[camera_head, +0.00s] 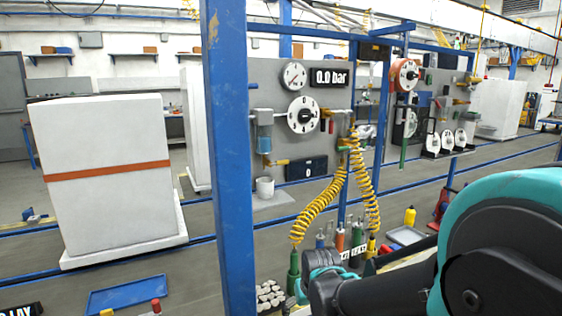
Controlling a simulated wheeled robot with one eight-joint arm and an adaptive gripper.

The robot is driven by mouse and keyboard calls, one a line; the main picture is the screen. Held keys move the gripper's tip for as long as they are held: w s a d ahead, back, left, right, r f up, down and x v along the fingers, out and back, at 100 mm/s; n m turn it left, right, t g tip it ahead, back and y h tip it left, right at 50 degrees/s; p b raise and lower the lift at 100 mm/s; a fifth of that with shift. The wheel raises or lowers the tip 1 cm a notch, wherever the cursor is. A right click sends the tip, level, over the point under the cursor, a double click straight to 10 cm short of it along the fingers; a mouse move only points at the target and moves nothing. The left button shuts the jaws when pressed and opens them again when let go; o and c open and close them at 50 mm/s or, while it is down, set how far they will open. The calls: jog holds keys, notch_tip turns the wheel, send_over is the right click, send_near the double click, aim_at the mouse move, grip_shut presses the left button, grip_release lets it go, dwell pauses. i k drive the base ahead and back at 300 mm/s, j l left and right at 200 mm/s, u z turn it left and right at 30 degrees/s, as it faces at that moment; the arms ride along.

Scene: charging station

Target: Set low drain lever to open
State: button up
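A small yellow lever (279,162) sticks out sideways at the bottom of a clear filter bowl (264,138) on the grey panel (262,83). It looks roughly level, and it is the likeliest drain lever here, but no label on it can be read. A white bucket (265,187) stands below it. My dark and teal arm fills the lower right and reaches left to a dark joint in front of the bottles, well below and right of the lever. I cannot make out my gripper's fingers, and nothing of mine touches the lever.
A blue post (229,160) stands close in front, left of the panel. Yellow coiled hoses (319,208) hang from the panel above a green bottle (293,270). A pressure display (328,77) reads 0.0 bar. A blue tray (127,294) lies at the lower left.

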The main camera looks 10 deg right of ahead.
aim_at(282, 163)
jog(key=l+z, duration=0.15)
jog(key=z, duration=0.3)
jog(key=l+z, duration=0.15)
jog(key=z, duration=0.3)
jog(key=i+z, duration=0.3)
jog(key=i+l, duration=0.05)
